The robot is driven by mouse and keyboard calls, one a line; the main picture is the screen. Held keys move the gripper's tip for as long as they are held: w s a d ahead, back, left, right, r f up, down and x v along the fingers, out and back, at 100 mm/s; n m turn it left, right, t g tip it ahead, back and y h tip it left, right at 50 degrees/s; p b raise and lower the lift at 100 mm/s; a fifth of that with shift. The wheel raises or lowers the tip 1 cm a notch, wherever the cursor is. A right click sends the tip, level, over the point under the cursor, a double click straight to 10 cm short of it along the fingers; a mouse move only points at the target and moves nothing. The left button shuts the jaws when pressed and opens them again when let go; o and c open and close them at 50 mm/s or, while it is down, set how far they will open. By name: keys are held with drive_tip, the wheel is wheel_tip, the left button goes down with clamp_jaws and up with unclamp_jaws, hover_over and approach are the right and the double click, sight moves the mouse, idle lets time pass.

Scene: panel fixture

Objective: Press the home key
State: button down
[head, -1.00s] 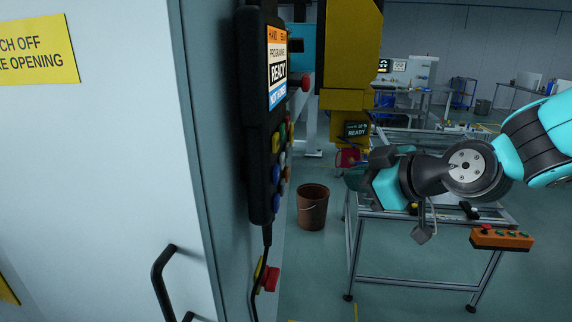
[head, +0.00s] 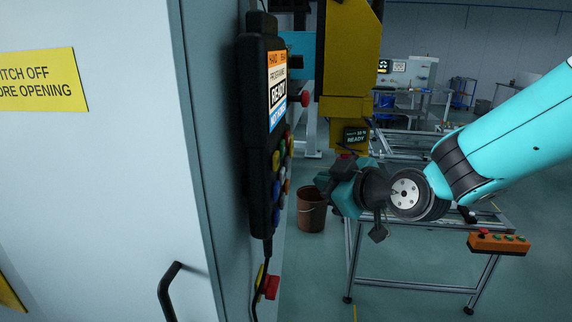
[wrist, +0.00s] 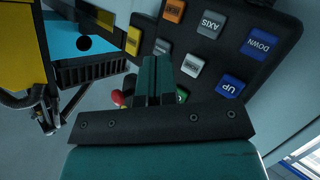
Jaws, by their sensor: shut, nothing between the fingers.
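A black hand-held control pendant (head: 262,130) hangs on the side of the pale cabinet, with a lit screen reading READY and coloured keys below it. In the wrist view its key face (wrist: 215,45) shows tilted: blue DOWN and UP keys, a grey AXIS key, an orange key and a yellow key. Two grey keys (wrist: 191,66) sit near the fingers; their labels are too small to read surely, so I cannot tell which is home. My gripper (wrist: 157,62) is shut and empty, in front of the keys and partly hiding a green one. In the head view my gripper (head: 324,182) is right of the pendant, apart from it.
The cabinet (head: 100,180) with a black handle (head: 168,290) fills the left. A red stop button (head: 271,287) sits below the pendant. A yellow machine column (head: 350,60), a brown bucket (head: 311,210) and a frame table with an orange button box (head: 498,242) stand beyond.

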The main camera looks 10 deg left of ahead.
sight(283, 176)
drive_tip(key=shift+a, duration=1.9)
drive_tip(key=shift+a, duration=0.1)
idle(0.5)
drive_tip(key=shift+a, duration=0.3)
